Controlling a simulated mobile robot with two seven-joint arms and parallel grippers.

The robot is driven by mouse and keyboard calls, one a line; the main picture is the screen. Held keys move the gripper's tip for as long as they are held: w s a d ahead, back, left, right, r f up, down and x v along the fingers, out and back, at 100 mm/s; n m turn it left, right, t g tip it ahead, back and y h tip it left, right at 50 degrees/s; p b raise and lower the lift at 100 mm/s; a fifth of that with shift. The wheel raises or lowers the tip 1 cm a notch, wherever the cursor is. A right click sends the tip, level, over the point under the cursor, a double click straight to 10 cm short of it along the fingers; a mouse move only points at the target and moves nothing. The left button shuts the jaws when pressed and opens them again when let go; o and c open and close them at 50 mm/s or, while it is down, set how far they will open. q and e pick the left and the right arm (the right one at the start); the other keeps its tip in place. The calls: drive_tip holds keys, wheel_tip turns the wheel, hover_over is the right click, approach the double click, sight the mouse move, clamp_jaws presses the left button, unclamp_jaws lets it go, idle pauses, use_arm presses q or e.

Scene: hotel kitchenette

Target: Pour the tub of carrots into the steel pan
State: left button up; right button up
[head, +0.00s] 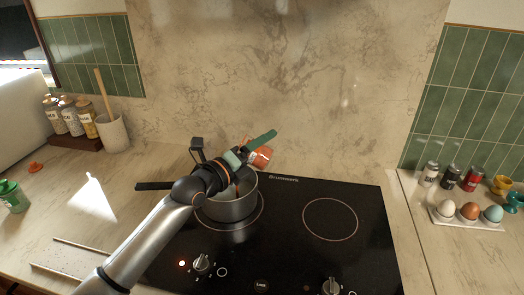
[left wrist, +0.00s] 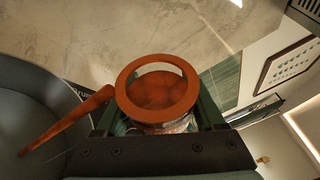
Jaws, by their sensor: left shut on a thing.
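The steel pan (head: 226,208) sits on the left burner, its black handle (head: 152,186) pointing left. My left gripper (head: 254,148) is shut on the tub of carrots (head: 263,157), above the pan's far right rim. In the left wrist view the tub has an orange rim (left wrist: 122,88) and orange contents, and is held between the green fingers. An orange streak (left wrist: 70,120) runs from the tub's mouth down into the pan (left wrist: 25,85). My arm hides part of the pan in the head view. My right gripper is not in view.
The black cooktop (head: 360,235) has a free right burner. Labelled jars (head: 70,118) and a utensil crock (head: 113,133) stand at the back left. A green container (head: 12,196) is at far left, and an egg tray (head: 466,218) at right. The stone wall rises close behind.

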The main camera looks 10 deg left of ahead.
sight(248, 136)
use_arm(q)
drive_tip(key=a+n+t+b, duration=0.1)
drive_tip(key=n+t, duration=0.1)
drive_tip(key=n, duration=0.2)
drive_tip(key=a+r+n+t+y+b, duration=0.1)
drive_tip(key=n, duration=0.3)
drive_tip(key=a+r+n+t+y, duration=0.1)
drive_tip(key=n+t, duration=0.1)
drive_tip(key=n, duration=0.3)
drive_tip(key=shift+w+a+r+t+b, duration=0.1)
drive_tip(key=shift+w+a+t+b, duration=0.1)
drive_tip(key=shift+t+b, duration=0.15)
